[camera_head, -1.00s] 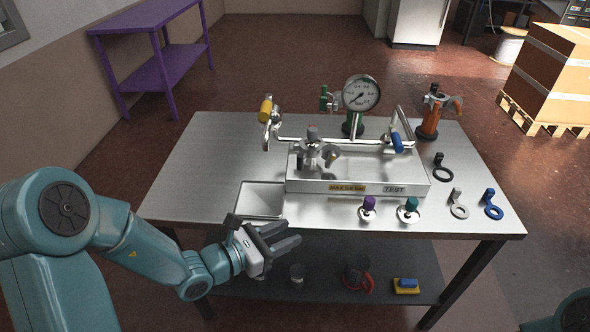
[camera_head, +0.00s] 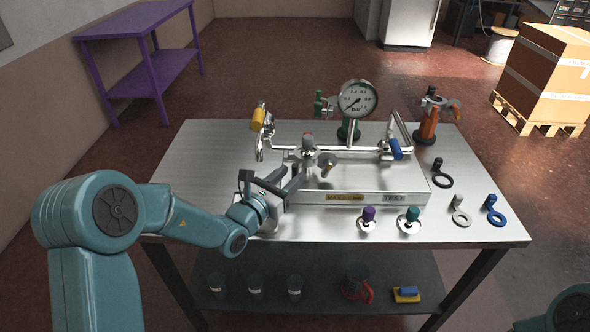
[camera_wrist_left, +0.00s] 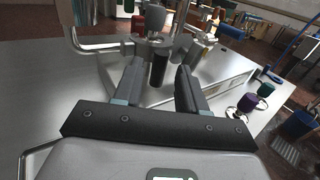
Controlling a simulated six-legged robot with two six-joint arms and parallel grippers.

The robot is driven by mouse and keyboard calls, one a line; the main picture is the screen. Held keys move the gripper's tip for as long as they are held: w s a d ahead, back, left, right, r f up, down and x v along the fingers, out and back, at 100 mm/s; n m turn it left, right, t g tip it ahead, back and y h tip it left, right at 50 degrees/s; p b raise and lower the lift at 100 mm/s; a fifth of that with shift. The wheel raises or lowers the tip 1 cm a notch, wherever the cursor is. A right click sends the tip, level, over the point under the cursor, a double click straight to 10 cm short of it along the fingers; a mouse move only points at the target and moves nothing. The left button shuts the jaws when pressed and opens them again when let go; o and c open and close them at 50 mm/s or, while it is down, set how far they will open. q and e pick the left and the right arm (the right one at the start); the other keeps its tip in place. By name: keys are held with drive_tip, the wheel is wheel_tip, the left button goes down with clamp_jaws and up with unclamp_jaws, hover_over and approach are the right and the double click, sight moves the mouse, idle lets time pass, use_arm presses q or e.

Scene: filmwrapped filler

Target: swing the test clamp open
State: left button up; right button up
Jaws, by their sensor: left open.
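The silver fixture (camera_head: 395,197) stands on the metal table, with a "TEST" label at its right front. Its upper pipe carries a yellow-handled lever (camera_head: 258,119) at the left and a blue-handled lever (camera_head: 395,149) at the right. A grey clamp-like part with a dark red top (camera_head: 308,143) stands between them; I cannot tell which part is the test clamp. My left gripper (camera_head: 287,176) is open in front of this grey part. In the wrist view a dark upright cylinder (camera_wrist_left: 159,68) shows between its fingers (camera_wrist_left: 160,80); contact is unclear. My right gripper is out of view.
A dial gauge (camera_head: 357,99) rises behind the fixture. Purple (camera_head: 368,214) and teal (camera_head: 411,215) knobbed pieces stand in front. Several ringed pieces and an orange stand (camera_head: 428,119) are at the right. The table's left part (camera_head: 205,170) is clear.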

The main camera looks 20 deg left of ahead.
sight(293, 172)
use_arm(q)
drive_tip(key=shift+x, duration=1.7)
clamp_jaws()
drive_tip(key=shift+a, duration=0.1)
